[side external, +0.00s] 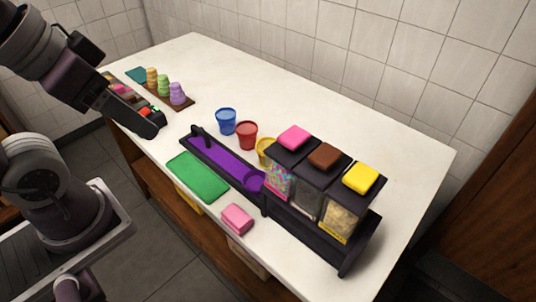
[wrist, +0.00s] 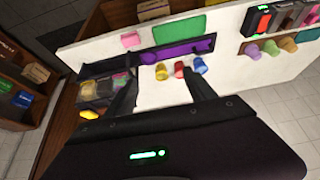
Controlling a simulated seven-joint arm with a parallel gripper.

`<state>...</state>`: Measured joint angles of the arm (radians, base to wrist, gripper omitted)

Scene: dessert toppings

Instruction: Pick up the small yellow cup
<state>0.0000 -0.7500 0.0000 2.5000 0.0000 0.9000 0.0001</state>
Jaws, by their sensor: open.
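The small yellow cup (side external: 264,150) stands on the white counter beside the red cup (side external: 246,135), partly hidden by the dispenser with the pink lid. In the wrist view the yellow cup (wrist: 161,72) is leftmost in a row with the red cup (wrist: 179,70) and the blue cup (wrist: 200,66). My gripper (wrist: 161,90) is open and empty, and the yellow cup appears between its fingertips in the picture. In the side view my gripper (side external: 146,124) is over the counter's left part, well apart from the cup.
Dispensers with pink (side external: 294,137), brown (side external: 324,156) and yellow (side external: 360,178) lids stand in a black rack right of the cups. A purple tray (side external: 225,162), green mat (side external: 197,176) and pink block (side external: 237,218) lie in front. The counter behind is clear.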

